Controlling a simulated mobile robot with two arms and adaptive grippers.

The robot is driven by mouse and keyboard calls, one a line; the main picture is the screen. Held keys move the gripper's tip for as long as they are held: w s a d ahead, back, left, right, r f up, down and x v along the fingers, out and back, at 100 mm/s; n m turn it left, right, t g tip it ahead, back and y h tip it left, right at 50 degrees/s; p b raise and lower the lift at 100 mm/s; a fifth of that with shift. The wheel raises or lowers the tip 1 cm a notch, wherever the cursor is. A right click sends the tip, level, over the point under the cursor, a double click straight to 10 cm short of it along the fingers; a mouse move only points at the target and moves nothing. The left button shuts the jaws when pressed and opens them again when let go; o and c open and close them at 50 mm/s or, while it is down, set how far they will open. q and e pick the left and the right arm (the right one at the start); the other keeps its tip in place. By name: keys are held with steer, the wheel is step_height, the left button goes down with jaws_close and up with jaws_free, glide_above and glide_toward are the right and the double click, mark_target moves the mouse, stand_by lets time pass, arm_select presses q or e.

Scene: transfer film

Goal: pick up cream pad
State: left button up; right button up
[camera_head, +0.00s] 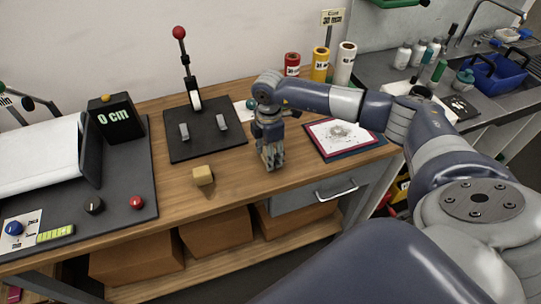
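A small cream-tan block (203,175), which looks like the cream pad, is on the wooden worktop near its front edge, in front of the black press plate. My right gripper (270,165) points down over the worktop to the right of the block, clearly apart from it. Its fingertips are close to the wood; I cannot tell if they touch it. The fingers are small and seen at an angle, so their opening is unclear. No object shows in them. My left gripper is out of view.
A black plate with a red-knobbed lever (182,68) stands behind the block. A machine with a "0 cm" display (118,117) is at left. A framed print (338,133) lies right of the gripper. Coloured rolls (320,65) stand at the back. Bare wood lies between block and gripper.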

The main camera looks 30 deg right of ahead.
steer(key=shift+r, duration=0.1)
steer(key=shift+w+r+b, duration=0.1)
steer(key=shift+r+b, duration=0.4)
steer(key=shift+r, duration=0.05)
steer(key=shift+s+a+r+b, duration=0.1)
steer(key=shift+s+r+b, duration=0.05)
steer(key=shift+r+b, duration=0.3)
steer(key=shift+s+a+r+b, duration=0.1)
steer(key=shift+s+r+b, duration=0.1)
steer(key=shift+r, duration=0.35)
steer(key=s+a+r+b, duration=0.1)
steer(key=s+a+b, duration=0.1)
steer(key=s+a, duration=0.2)
steer(key=s+a+b, duration=0.2)
steer(key=s+a, duration=0.2)
steer(key=s, duration=0.5)
steer(key=shift+r, duration=0.35)
steer(key=shift+a, duration=0.1)
steer(key=shift+o, duration=1)
steer(key=shift+c, duration=0.4)
